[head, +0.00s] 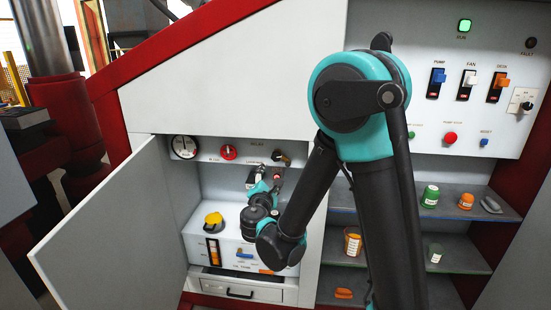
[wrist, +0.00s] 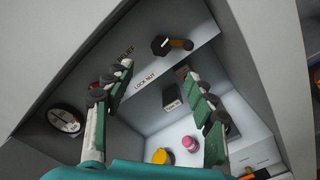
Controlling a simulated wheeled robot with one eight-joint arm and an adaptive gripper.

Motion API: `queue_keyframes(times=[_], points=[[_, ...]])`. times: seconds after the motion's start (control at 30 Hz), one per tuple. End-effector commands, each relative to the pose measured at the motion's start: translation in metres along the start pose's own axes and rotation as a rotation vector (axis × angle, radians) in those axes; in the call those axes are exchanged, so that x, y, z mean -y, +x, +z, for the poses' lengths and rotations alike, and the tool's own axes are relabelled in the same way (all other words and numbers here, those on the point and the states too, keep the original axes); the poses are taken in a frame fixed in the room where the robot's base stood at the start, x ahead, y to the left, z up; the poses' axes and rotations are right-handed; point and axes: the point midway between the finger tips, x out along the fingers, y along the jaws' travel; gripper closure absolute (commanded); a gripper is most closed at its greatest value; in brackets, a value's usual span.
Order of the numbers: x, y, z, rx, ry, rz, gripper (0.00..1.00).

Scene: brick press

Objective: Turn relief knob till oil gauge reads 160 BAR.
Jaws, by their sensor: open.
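The round white gauge (head: 184,147) is at the upper left of the open cabinet, and also in the wrist view (wrist: 65,119). Its reading is too small to tell. A black fitting with a brass-coloured lever (wrist: 172,45) sits on the panel near the RELIEF and LOCK NUT labels; it also shows in the head view (head: 281,157). I cannot tell whether it is the relief knob or the lock nut. A red knob (head: 228,152) is left of it, partly behind a finger in the wrist view. My gripper (wrist: 156,74) is open and empty, below the lever fitting, apart from it.
The cabinet door (head: 105,225) stands open at left. Below the panel is a white tank with a yellow cap (head: 213,219). A pink cap (wrist: 190,143) shows between my fingers in the wrist view. Shelves (head: 455,207) with small containers and a switch panel (head: 430,110) are at right.

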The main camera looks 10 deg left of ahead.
Motion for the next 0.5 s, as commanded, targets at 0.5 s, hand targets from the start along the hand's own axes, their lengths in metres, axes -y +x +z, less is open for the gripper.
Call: queue_keyframes(times=[0.5], points=[[0.001,-0.021,0.002,0.0,-0.815,0.0,0.44]])
